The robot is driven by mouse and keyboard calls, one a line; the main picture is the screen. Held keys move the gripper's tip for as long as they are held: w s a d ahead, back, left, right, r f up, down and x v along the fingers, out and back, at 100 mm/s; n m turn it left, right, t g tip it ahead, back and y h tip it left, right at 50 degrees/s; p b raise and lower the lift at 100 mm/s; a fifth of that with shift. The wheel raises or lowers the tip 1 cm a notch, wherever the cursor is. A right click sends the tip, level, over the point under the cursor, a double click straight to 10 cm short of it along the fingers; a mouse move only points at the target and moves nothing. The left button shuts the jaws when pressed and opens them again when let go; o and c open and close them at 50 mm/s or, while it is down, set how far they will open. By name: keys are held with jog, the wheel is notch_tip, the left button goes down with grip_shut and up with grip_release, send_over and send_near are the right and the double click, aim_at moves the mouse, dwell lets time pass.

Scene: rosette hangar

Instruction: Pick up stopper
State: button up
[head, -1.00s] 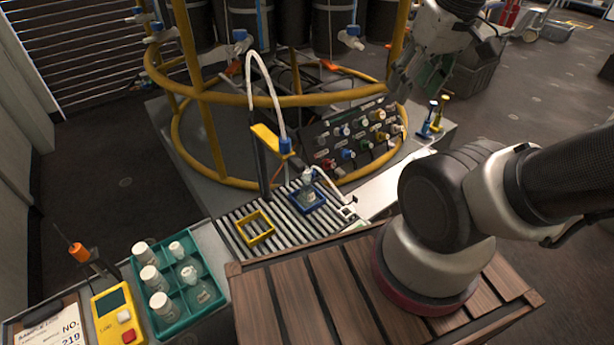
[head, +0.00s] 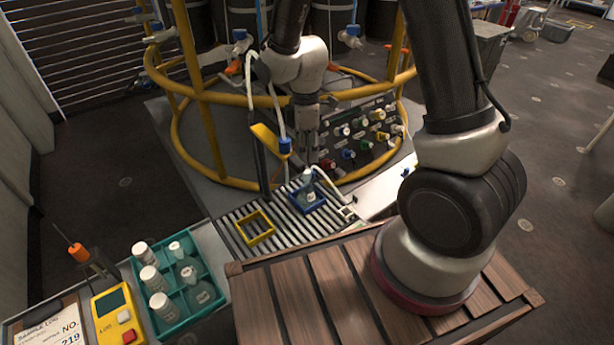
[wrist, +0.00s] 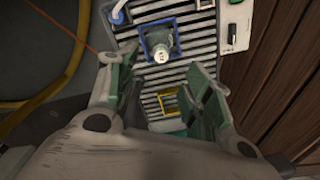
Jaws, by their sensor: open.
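A small clear flask (head: 309,195) with a white label stands in a blue square frame (head: 318,206) on the roller conveyor. It also shows in the wrist view (wrist: 160,53), in the blue frame (wrist: 143,40). A pale top shows on its neck in the head view, but I cannot clearly tell a separate stopper. My gripper (head: 308,155) points down above and behind the flask, in front of the panel of knobs. In the wrist view my gripper (wrist: 165,80) has its green-padded fingers wide apart with nothing between them, and the flask lies beyond them.
A blue-tipped nozzle (head: 285,146) on a yellow arm stands left of the flask. An empty yellow frame (head: 255,238) lies on the conveyor (head: 232,222). A teal tray (head: 160,318) holds several white-capped containers. The yellow ringed rack (head: 205,100) stands behind.

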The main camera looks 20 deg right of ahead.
aim_at(307, 177)
jog(key=shift+w+a+n, duration=0.1)
jog(key=shift+w+n, duration=0.15)
jog(key=shift+n, duration=0.15)
jog(key=shift+f, duration=0.3)
jog(key=f, duration=0.7)
jog(key=shift+s+f, duration=0.15)
jog(key=shift+s, duration=0.25)
jog(key=c, duration=0.9)
